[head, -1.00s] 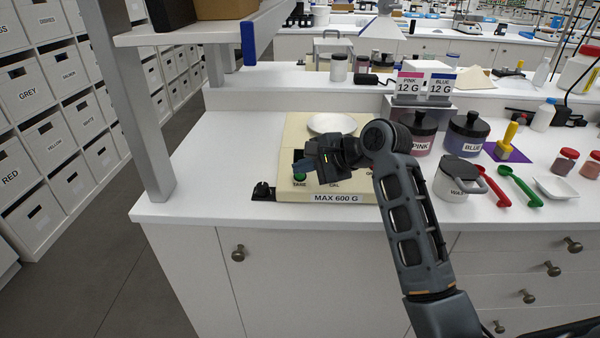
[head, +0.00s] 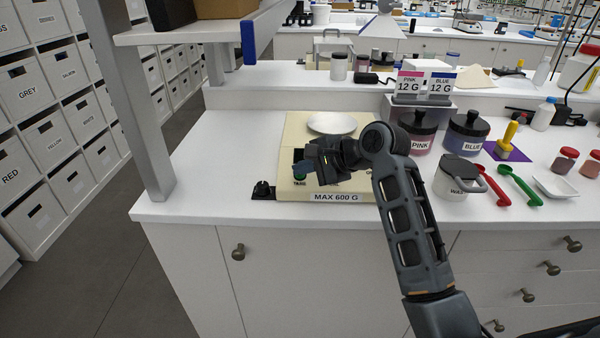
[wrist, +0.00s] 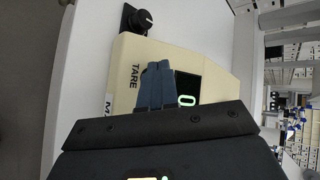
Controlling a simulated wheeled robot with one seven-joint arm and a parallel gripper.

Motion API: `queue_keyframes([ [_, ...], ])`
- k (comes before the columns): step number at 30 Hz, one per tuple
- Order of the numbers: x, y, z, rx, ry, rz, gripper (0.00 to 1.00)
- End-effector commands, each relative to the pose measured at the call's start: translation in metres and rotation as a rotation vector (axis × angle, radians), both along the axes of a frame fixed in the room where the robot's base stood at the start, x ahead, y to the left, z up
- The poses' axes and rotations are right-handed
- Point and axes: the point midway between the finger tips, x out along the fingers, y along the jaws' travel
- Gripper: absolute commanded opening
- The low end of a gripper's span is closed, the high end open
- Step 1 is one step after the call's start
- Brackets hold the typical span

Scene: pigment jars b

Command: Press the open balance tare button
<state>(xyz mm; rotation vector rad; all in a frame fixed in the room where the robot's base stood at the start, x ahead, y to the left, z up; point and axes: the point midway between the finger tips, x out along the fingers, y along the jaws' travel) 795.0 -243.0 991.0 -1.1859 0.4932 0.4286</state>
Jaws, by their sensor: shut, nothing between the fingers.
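The open balance (head: 290,135) is a cream box on the bench with a white pan (head: 331,123) on top and a "MAX 600 G" label on its front edge. My gripper (head: 301,172) is over its front left corner, fingers shut and empty, pointing down at the tare button. In the wrist view, the blue-grey fingertips (wrist: 157,68) are beside the word TARE on the balance (wrist: 130,50), in front of a dark display (wrist: 187,88) with a lit green digit. The button itself is hidden behind the fingers, so I cannot tell whether they touch it.
A black knob (head: 262,190) sits left of the balance. The pink jar (head: 419,132), blue jar (head: 466,133) and wax pot (head: 452,183) stand to the right. A shelf post (head: 130,100) rises at the left.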

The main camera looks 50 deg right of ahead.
Motion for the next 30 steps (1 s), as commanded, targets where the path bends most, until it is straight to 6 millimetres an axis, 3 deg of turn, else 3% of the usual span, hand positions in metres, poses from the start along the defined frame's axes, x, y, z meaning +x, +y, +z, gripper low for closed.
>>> queue_keyframes([
  [30,-0.004,0.004,0.016,-0.001,-0.001,-0.001,0.00],
])
